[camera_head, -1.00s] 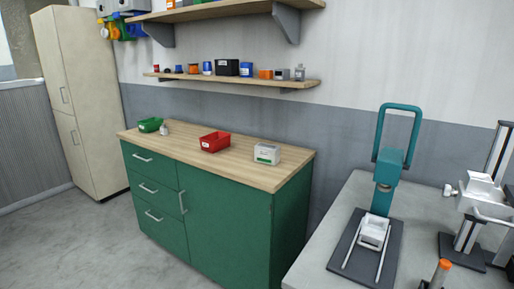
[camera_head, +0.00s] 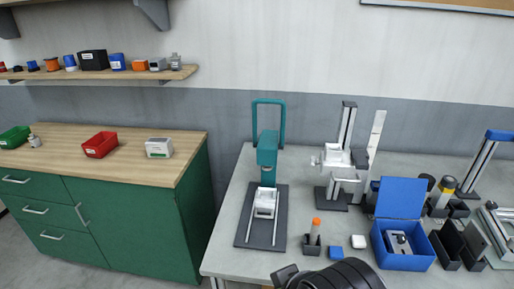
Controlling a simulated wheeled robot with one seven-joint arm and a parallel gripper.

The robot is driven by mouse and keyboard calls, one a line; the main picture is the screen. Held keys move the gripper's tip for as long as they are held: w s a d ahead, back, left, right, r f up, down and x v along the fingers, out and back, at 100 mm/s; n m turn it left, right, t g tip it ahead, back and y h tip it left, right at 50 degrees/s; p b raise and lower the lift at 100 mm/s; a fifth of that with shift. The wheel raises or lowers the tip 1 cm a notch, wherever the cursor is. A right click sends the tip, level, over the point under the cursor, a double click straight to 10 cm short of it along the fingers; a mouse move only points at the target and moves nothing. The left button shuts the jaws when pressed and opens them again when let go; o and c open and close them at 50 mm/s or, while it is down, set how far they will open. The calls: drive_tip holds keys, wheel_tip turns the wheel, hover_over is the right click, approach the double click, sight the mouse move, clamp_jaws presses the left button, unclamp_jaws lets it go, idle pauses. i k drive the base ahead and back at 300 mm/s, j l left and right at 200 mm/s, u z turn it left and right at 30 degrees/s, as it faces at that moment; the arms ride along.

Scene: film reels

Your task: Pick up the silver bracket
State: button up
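No thing in view can be told for sure as the silver bracket. A silver-white part (camera_head: 266,202) sits on the dark base of the teal press on the grey bench. A small grey-silver piece (camera_head: 398,243) lies in the open blue box (camera_head: 403,262). Another silver-grey item (camera_head: 176,61) stands at the right end of the wall shelf. A black rounded part of my arm shows at the bottom edge, in front of the bench. My gripper's fingers are not in view.
The teal press (camera_head: 267,150) and a grey stand (camera_head: 334,192) rise from the bench (camera_head: 225,245). An orange-capped holder (camera_head: 313,240), a blue block (camera_head: 336,252) and black holders (camera_head: 446,246) are near its front. The green cabinet (camera_head: 130,225) stands left, bearing a red bin (camera_head: 100,146).

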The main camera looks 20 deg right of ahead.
sight(390, 236)
drive_tip(key=z, duration=0.4)
drive_tip(key=l+z, duration=0.1)
drive_tip(key=z, duration=0.75)
drive_tip(key=i+z, duration=0.1)
drive_tip(key=z, duration=0.75)
drive_tip(key=i, duration=0.05)
